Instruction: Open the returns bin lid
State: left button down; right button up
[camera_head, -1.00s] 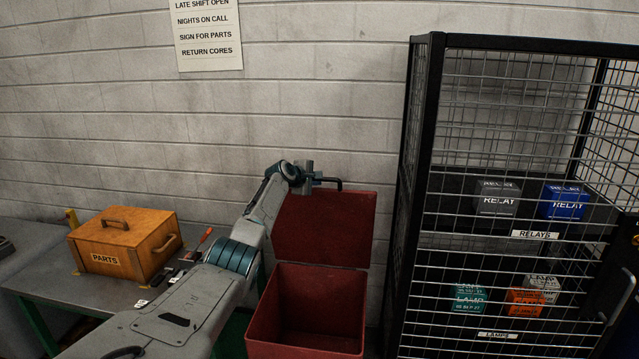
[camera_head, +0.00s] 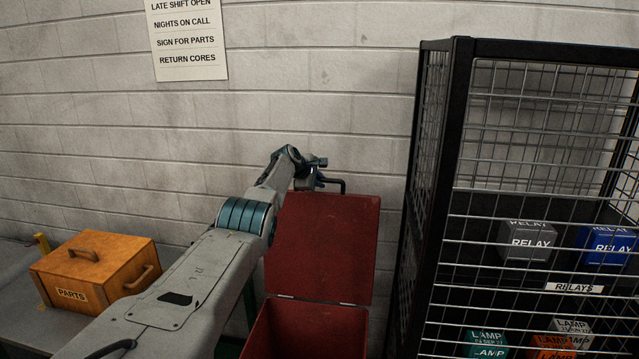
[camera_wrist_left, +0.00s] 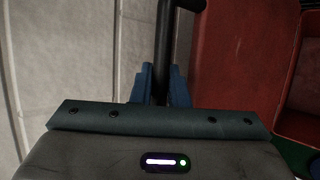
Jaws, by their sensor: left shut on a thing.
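The red returns bin (camera_head: 306,333) stands against the wall in the head view, its inside showing. Its red lid (camera_head: 322,245) is raised, standing nearly upright on hinges at the back of the bin. A black bar handle (camera_head: 336,182) is at the lid's top edge. My left gripper (camera_head: 318,183) is at that top edge, shut on the handle. In the left wrist view the black handle (camera_wrist_left: 164,50) runs between the blue fingers of my left gripper (camera_wrist_left: 161,85), with the red lid (camera_wrist_left: 228,65) to the right. My right gripper is not in view.
A black wire cage (camera_head: 455,150) with relay and lamp boxes stands close on the right of the bin. An orange parts box (camera_head: 110,280) sits on a bench at left. The wall (camera_head: 300,90) is close behind the lid.

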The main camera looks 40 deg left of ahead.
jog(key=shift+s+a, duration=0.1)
pick_arm(q)
jog(key=c, duration=1.4)
grip_release()
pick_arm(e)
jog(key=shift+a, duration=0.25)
